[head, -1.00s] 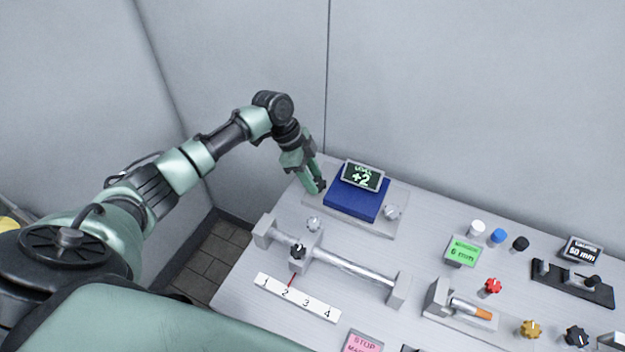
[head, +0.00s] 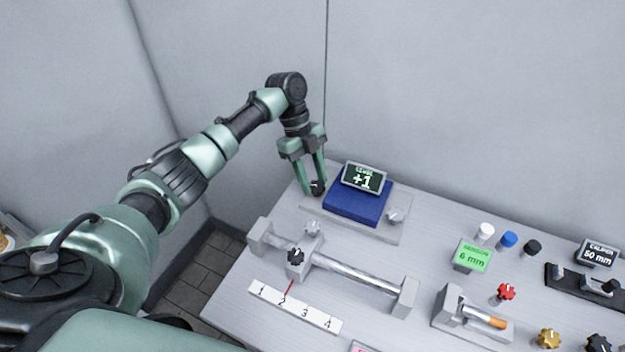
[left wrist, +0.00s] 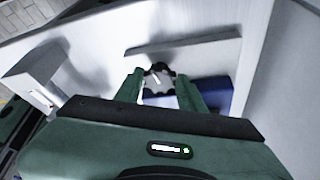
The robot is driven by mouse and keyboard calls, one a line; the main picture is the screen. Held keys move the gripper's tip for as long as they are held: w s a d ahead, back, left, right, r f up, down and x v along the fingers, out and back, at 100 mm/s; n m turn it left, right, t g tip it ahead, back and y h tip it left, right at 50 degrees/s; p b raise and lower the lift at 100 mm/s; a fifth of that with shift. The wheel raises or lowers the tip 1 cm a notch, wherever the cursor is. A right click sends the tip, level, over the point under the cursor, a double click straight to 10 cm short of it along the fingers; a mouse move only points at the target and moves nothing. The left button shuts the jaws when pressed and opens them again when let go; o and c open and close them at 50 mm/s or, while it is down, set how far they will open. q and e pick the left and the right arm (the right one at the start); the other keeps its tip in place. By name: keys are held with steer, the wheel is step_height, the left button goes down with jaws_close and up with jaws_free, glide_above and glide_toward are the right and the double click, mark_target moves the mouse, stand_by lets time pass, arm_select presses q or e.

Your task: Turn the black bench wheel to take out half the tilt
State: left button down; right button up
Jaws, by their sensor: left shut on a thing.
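The black bench wheel (head: 317,187) is at the left end of the grey base plate, beside the blue block (head: 357,203). My left gripper (head: 314,190) points down with its fingers around the wheel and is shut on it. The left wrist view shows the black wheel (left wrist: 158,76) with a white mark between the two green fingers. The level display (head: 364,178) on the blue block reads +1. My right gripper is in neither view.
A grey knob (head: 395,215) sits right of the blue block. A rail slide with a black knob (head: 295,256) and a numbered scale (head: 294,306) lie in front. Coloured buttons and knobs stand at the right. Walls close in behind.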

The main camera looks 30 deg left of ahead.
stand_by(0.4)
arm_select(q)
steer(key=c, duration=0.9)
jaws_free()
steer(key=shift+o, duration=0.2)
steer(key=shift+r, duration=0.1)
steer(key=b+v, duration=0.1)
steer(key=v, duration=0.6)
steer(key=shift+r+b, duration=0.3)
steer(key=shift+b, duration=0.1)
